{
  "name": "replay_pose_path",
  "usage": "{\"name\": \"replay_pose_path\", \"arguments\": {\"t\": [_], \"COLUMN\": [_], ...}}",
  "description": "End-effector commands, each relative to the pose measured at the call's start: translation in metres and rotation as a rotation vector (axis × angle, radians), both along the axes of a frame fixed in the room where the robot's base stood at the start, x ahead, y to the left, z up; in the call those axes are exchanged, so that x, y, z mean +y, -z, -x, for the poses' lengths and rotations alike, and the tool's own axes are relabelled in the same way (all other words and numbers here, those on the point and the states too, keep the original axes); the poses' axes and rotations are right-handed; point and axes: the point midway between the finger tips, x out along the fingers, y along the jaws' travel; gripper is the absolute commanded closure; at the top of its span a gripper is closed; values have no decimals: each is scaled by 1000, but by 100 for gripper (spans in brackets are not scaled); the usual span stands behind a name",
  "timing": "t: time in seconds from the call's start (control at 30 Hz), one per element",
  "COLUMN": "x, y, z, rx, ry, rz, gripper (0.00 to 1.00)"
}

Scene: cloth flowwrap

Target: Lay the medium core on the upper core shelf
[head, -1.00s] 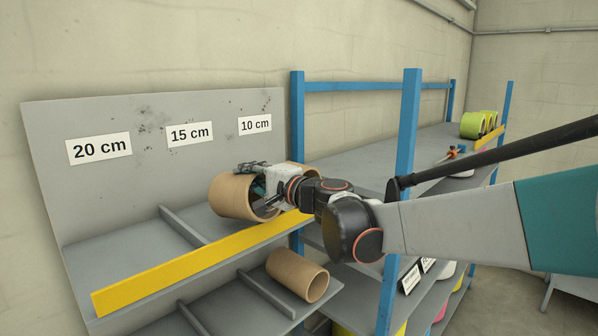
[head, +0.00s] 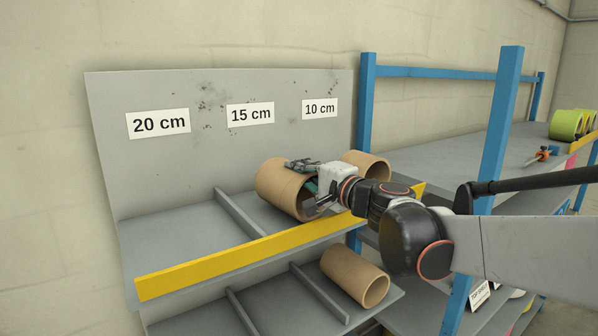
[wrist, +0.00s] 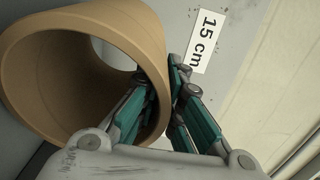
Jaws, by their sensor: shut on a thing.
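The held brown cardboard core (head: 277,188) is in the middle bay of the upper core shelf (head: 180,232), below the 15 cm label (head: 250,115). It lies on its side, its open end towards my arm. My gripper (head: 308,188) is shut on its wall at that end. In the wrist view the core (wrist: 125,30) fills the left, with one finger of my gripper (wrist: 160,95) inside the tube and the other outside. Its underside is hidden behind the yellow lip, so I cannot tell whether it touches the shelf.
A yellow lip (head: 215,264) runs along the shelf front. A divider (head: 240,215) stands left of the held core. Another core (head: 368,164) lies on the right, below the 10 cm label (head: 320,108). A core (head: 352,272) lies on the lower shelf. A blue post (head: 497,130) stands right.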

Motion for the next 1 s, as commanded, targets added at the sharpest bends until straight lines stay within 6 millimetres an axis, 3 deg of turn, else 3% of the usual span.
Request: {"name": "replay_pose_path", "arguments": {"t": [0.73,0.83,1.0], "x": [1,1,1], "y": [13,12,12], "z": [-4,-4,-4], "rx": [3,3,3], "ry": [-2,-2,-2], "rz": [-3,-3,-3], "gripper": [100,73,70]}}
